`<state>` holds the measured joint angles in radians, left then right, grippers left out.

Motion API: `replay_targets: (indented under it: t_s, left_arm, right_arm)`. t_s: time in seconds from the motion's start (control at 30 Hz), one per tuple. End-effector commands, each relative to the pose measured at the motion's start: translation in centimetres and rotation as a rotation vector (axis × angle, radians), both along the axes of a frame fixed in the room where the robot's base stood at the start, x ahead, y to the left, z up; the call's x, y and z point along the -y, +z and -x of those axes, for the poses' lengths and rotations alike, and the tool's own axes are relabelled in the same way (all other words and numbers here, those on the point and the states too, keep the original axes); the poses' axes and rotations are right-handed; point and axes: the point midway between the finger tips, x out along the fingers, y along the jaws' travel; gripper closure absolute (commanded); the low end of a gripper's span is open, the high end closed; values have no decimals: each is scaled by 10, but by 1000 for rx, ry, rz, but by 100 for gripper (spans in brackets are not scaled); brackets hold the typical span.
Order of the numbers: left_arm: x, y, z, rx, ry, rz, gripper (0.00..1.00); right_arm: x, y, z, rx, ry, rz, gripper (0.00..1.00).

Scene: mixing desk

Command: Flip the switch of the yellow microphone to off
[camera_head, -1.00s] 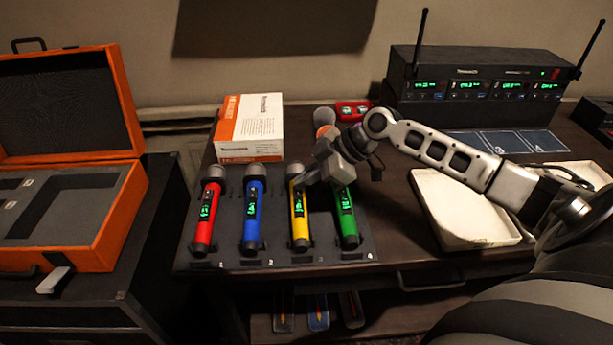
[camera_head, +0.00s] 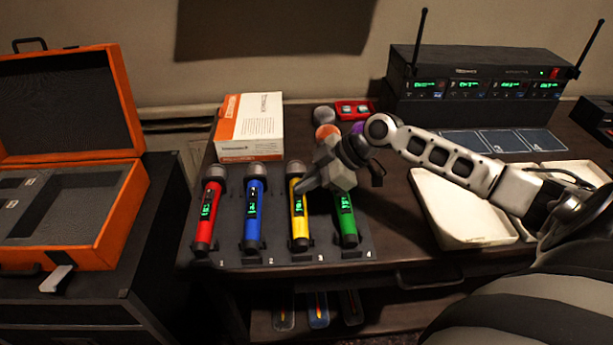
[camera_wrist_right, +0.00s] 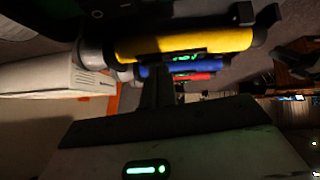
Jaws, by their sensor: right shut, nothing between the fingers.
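The yellow microphone (camera_head: 299,218) lies third from the left in a dark holder mat, between the blue microphone (camera_head: 253,212) and the green microphone (camera_head: 345,215). It has a lit green display on its upper body. My right gripper (camera_head: 302,188) is shut and empty, its tips at the upper part of the yellow microphone near the display. In the right wrist view the yellow microphone (camera_wrist_right: 185,42) lies across the top, and the dark fingers (camera_wrist_right: 163,88) reach up close to it. I cannot tell whether they touch, and the switch itself is not clear. My left gripper is not in view.
The red microphone (camera_head: 206,215) lies at the left of the mat (camera_head: 275,258). A white and orange box (camera_head: 250,127) stands behind. A cream tray (camera_head: 450,215) is at the right, a receiver (camera_head: 475,85) at the back right, and an open orange case (camera_head: 65,160) at the left.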

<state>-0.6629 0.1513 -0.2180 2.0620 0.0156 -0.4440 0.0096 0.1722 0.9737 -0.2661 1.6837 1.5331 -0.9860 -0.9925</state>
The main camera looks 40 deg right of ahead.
Motion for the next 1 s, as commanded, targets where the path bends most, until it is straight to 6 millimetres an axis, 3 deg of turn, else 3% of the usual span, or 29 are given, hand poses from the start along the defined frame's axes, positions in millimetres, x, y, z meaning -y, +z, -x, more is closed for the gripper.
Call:
replay_targets:
  t_s: [0.3,0.57,0.63,1.0]
  left_arm:
    - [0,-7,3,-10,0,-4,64]
    - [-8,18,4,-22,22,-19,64]
    - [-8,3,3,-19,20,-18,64]
    - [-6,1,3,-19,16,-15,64]
  right_arm:
    - [-1,-6,3,-15,5,1,100]
    - [-8,51,2,-6,13,0,100]
    - [5,49,11,-7,9,8,100]
    - [43,100,40,-3,9,2,100]
